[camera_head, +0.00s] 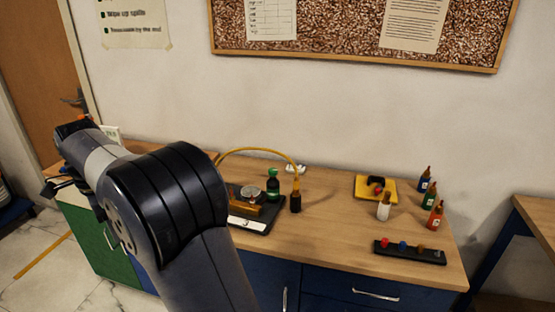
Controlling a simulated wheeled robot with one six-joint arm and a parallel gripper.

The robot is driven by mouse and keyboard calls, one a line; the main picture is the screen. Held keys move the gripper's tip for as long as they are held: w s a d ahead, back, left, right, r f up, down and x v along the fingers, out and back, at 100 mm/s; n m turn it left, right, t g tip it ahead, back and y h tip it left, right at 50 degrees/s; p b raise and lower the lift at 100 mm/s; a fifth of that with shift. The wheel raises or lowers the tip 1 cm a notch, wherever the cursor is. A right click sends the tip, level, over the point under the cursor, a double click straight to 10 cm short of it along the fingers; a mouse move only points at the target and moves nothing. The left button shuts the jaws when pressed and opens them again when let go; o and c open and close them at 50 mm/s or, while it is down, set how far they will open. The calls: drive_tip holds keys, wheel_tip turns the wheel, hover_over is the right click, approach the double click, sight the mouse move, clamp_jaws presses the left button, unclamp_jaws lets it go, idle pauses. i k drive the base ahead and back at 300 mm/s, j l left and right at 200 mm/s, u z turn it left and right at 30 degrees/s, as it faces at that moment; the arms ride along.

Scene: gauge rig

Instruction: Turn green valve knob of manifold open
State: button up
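A rig on a black base plate (262,226) stands on the bench just right of my arm. It carries a brass-coloured manifold block (243,208) and a round silver gauge (250,191). A green knob (273,171) tops a dark upright body at the back right of the rig; its turn position is too small to read. My arm hides the rig's left part. My gripper (62,186) seems to be the dark part at the far left, well away from the rig; its fingers are too unclear to tell open from shut.
A yellow hose (262,149) arches over the rig to a dark and orange fitting (296,198). Rightward are a yellow tray (362,192), a white bottle (384,207), several coloured bottles (430,194) and a black strip with coloured knobs (410,253). Bench (335,235) between is clear.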

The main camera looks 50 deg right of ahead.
sight(272, 172)
drive_tip(key=i+l+z, duration=0.1)
drive_tip(key=z, duration=0.35)
drive_tip(key=i+z, duration=0.3)
drive_tip(key=z, duration=0.15)
drive_tip(key=i+z, duration=0.25)
drive_tip(key=z, duration=0.2)
drive_tip(key=i+j+z, duration=0.15)
drive_tip(key=z, duration=0.3)
